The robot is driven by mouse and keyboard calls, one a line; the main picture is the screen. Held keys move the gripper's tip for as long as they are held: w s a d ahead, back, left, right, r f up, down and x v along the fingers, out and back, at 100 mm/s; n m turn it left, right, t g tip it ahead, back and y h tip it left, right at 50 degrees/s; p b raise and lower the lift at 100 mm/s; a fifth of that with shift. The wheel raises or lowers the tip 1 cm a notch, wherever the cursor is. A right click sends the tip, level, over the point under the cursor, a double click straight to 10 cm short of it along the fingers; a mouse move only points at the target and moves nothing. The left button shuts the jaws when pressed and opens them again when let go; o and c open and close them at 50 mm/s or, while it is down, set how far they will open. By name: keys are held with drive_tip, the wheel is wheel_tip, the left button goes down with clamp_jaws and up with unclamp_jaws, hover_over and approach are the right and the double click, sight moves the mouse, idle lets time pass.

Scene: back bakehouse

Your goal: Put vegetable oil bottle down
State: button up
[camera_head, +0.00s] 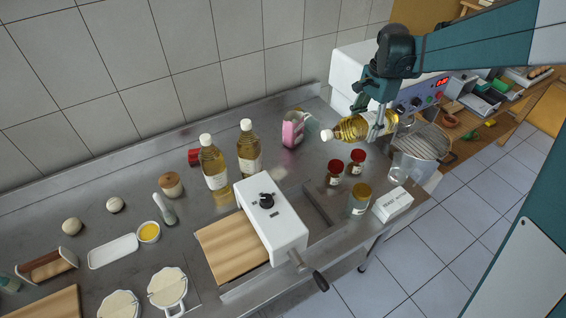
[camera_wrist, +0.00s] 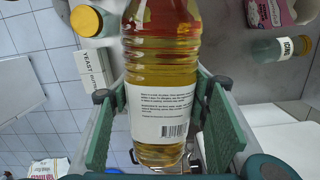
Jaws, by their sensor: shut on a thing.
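The vegetable oil bottle (camera_head: 356,127) is clear with golden oil, a white cap and a white label. In the head view it lies nearly level in my gripper (camera_head: 377,112), its cap pointing left, above the right end of the steel counter. In the wrist view the bottle (camera_wrist: 160,95) fills the middle, between the two green fingers of my gripper (camera_wrist: 165,120), its barcode label facing the camera. The gripper is shut on the bottle's body. Two similar oil bottles stand upright on the counter, one (camera_head: 214,168) left of the other (camera_head: 249,153).
Red-lidded jars (camera_head: 335,173), a yellow-lidded jar (camera_head: 360,200) and a white yeast box (camera_head: 393,204) stand below the held bottle. A pink package (camera_head: 293,130) is left of it. A white machine with a crank (camera_head: 270,220) stands mid-counter. Bare steel shows between these things.

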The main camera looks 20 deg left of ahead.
drive_tip(key=shift+r, duration=0.55)
drive_tip(key=w+a+f+m+g+y+b, duration=0.1)
drive_tip(key=a+f+m+g+y+b, duration=0.25)
drive_tip(key=a, duration=1.35)
drive_tip(key=a+r+m+t+y+b, duration=0.4)
drive_tip(key=a+m+t+y+b, duration=0.55)
drive_tip(key=a+m+t, duration=0.35)
drive_tip(key=f+t, duration=0.1)
drive_tip(key=d+f+t+b, duration=0.1)
drive_tip(key=f, duration=0.1)
drive_tip(key=s+f+t, duration=0.1)
drive_tip(key=f+t, duration=0.1)
drive_tip(key=shift+d+f+h+b, duration=0.15)
drive_tip(key=shift+f+h+b, duration=0.05)
drive_tip(key=shift+h+b, duration=0.2)
drive_tip(key=shift+f, duration=0.15)
